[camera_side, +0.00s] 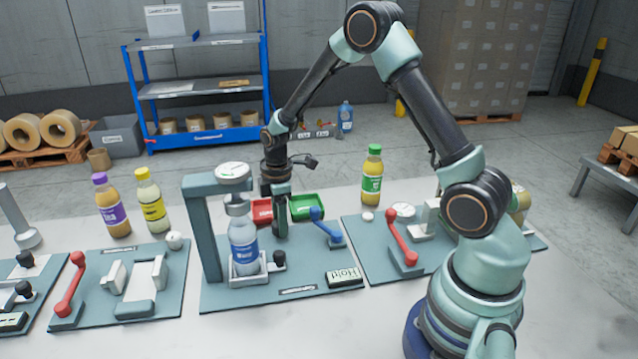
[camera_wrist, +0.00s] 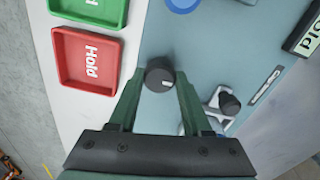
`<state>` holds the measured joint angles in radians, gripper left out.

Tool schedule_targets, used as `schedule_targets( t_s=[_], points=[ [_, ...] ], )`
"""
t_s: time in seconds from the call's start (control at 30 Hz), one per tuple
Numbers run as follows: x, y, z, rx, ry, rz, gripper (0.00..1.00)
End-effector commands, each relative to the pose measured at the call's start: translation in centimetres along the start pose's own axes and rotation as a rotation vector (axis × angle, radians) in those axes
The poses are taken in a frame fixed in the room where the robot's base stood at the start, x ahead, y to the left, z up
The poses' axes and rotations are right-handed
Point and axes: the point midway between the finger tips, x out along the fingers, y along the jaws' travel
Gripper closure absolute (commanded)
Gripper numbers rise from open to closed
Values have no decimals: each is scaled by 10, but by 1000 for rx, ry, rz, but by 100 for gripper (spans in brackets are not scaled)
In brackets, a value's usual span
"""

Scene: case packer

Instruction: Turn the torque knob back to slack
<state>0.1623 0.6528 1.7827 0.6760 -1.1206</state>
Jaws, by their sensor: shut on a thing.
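The torque knob (camera_wrist: 158,72) is a dark round knob on the grey-blue station plate, with a short white mark on its face pointing toward the lower right in the wrist view. My gripper (camera_wrist: 160,80) reaches down over it, with one green finger on each side, shut on the knob. In the side view my gripper (camera_side: 281,226) points straight down behind the bottle (camera_side: 243,245), and the knob is hidden there. The blue-labelled bottle stands upright in a holder under the round-topped capping head (camera_side: 232,178).
A second black knob (camera_wrist: 230,103) sits close by, also in the side view (camera_side: 279,258). Red (camera_side: 262,211) and green (camera_side: 306,206) trays lie beside the plate.

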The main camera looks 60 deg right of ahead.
Motion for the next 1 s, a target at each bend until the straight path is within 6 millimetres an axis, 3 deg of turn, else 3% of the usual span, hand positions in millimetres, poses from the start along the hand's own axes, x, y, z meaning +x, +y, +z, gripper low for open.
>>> schedule_targets(
  t_s=[0.1,0.13,0.2,0.63,1.0],
  points=[
    [-1,0,-2,-7,1,1,100],
    [-1,0,-2,-6,1,1,44],
    [-1,0,-2,-5,1,1,21],
    [-8,1,-1,0,1,2,21],
    [-78,0,-1,-2,2,5,21]
  ],
)
